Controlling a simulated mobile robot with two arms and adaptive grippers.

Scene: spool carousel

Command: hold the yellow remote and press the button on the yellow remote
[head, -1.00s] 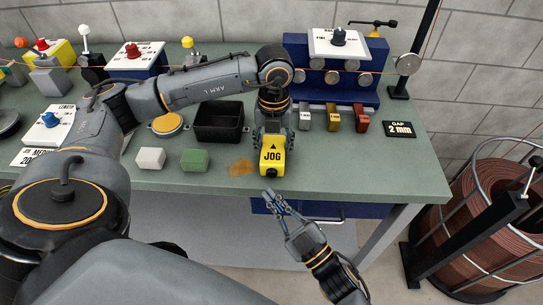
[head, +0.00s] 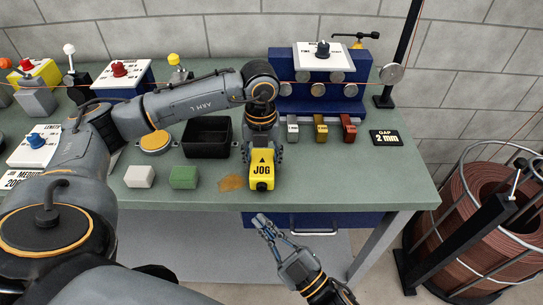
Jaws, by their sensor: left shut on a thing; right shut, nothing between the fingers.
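The yellow remote (head: 262,168), marked JOG with a black arrow, is at the front edge of the green bench. A round black button (head: 261,186) shows on its front end. My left gripper (head: 262,150) comes down from above and is shut on the remote's far part, with fingers at both sides. I cannot tell whether the remote touches the bench top. My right gripper (head: 262,222) is shut and empty, below and in front of the remote, apart from the button.
The green bench (head: 347,185) holds a black bin (head: 208,137), a white block (head: 140,176), a green block (head: 183,177) and a blue roller unit (head: 322,87). A GAP 2 mm plate (head: 386,138) lies at right. A copper wire spool (head: 488,215) stands on the floor at right.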

